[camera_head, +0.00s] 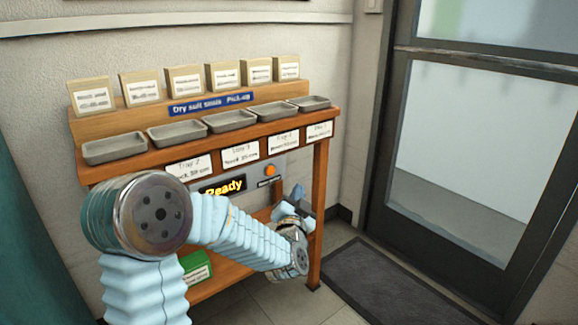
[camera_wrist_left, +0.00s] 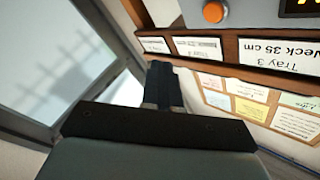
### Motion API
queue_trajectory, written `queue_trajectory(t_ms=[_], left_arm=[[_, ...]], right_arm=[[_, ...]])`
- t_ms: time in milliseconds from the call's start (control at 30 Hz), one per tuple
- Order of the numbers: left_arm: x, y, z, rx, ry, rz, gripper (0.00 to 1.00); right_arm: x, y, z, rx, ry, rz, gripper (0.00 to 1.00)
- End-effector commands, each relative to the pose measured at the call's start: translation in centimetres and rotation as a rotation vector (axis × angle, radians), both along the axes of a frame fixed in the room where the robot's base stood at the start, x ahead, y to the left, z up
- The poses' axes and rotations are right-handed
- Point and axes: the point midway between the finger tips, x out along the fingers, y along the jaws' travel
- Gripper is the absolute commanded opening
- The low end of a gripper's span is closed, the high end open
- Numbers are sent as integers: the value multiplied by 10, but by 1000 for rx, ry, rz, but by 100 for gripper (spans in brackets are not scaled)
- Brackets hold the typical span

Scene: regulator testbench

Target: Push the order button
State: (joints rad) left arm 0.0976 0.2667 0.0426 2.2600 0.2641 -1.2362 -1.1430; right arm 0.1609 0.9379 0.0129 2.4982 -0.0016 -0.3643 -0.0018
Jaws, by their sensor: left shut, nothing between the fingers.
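The order button is an orange round knob (camera_head: 270,170) on a grey panel at the front of the wooden stand, right of a lit display (camera_head: 222,186) that reads "Ready". The button also shows in the left wrist view (camera_wrist_left: 214,12) at the top edge. My left gripper (camera_head: 299,192) is just below and right of the button in the head view, apart from it. In the left wrist view its fingers (camera_wrist_left: 163,72) are together, with nothing between them. My right gripper is not in view.
The wooden stand (camera_head: 330,116) holds several grey trays (camera_head: 230,120) and a back row of labelled boxes (camera_head: 184,81). A green box (camera_head: 196,268) sits on the lower shelf. A glass door (camera_head: 470,150) and dark mat (camera_head: 400,290) lie to the right.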

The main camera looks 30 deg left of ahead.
Motion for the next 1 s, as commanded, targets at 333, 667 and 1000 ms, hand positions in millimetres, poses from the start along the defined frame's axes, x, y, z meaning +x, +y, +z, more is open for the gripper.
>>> queue_trajectory(t_ms=[333,667,1000], left_arm=[[-1,1,3,7,-6,5,0],[7,21,5,6,-6,8,0],[25,64,1,6,-7,7,0]], right_arm=[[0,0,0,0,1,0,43],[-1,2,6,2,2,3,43],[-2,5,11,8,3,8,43]])
